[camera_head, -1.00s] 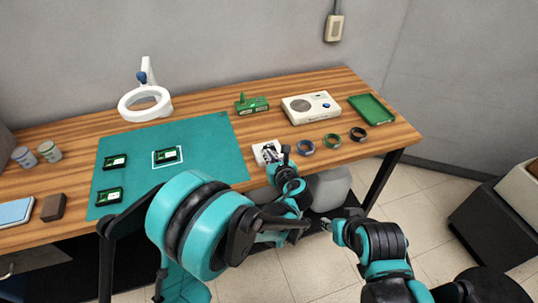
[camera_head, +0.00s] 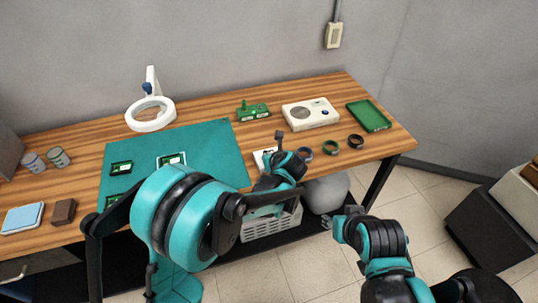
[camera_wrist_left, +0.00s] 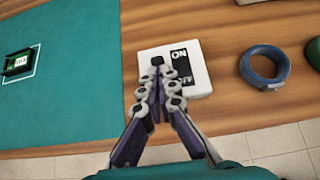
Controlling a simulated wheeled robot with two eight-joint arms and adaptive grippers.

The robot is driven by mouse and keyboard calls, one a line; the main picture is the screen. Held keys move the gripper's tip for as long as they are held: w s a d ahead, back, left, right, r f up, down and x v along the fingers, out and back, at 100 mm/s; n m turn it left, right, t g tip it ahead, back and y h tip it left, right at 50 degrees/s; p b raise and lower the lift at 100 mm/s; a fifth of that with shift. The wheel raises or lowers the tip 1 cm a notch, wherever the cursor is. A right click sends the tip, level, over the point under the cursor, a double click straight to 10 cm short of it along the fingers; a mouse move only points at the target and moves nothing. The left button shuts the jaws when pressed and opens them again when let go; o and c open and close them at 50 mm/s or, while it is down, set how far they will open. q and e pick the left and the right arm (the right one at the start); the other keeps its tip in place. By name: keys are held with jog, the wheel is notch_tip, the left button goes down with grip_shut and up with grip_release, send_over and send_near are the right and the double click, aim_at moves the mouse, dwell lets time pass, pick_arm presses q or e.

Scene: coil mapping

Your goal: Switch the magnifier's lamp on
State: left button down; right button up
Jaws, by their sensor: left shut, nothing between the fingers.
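The magnifier (camera_head: 136,122), a white ring on a white arm with a blue joint, stands at the back of the table. I cannot tell whether its ring is lit. A white switch box (camera_wrist_left: 205,74) with a black ON/OFF rocker (camera_wrist_left: 182,68) lies right of the green mat. In the head view the box (camera_head: 260,163) is partly hidden by my left arm. My left gripper (camera_wrist_left: 158,62) is shut and empty, its tips over or beside the box's left part; contact is unclear. It also shows in the head view (camera_head: 279,136). My right gripper (camera_head: 341,221) hangs off the table's front; its fingers are unclear.
Blue, green and black rings (camera_head: 331,146) lie right of the switch box. Behind them are a green fixture (camera_head: 253,111), a white device (camera_head: 311,113) and a green tray (camera_head: 369,115). The green mat (camera_head: 212,146) carries several small boards.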

pick_arm(q)
jog(key=shift+w+a+r+g+h+p, duration=0.25)
jog(key=shift+w+r+g+p, duration=0.35)
jog(key=shift+g+p, duration=0.3)
jog(key=shift+w+a+g+h+p, duration=0.1)
jog(key=shift+w+g+h+p, duration=0.2)
jog(key=shift+g, duration=0.6)
jog(key=shift+w+f, duration=0.1)
jog(key=shift+w, duration=0.05)
jog(key=shift+r+p, duration=0.55)
jog(key=shift+r, duration=0.3)
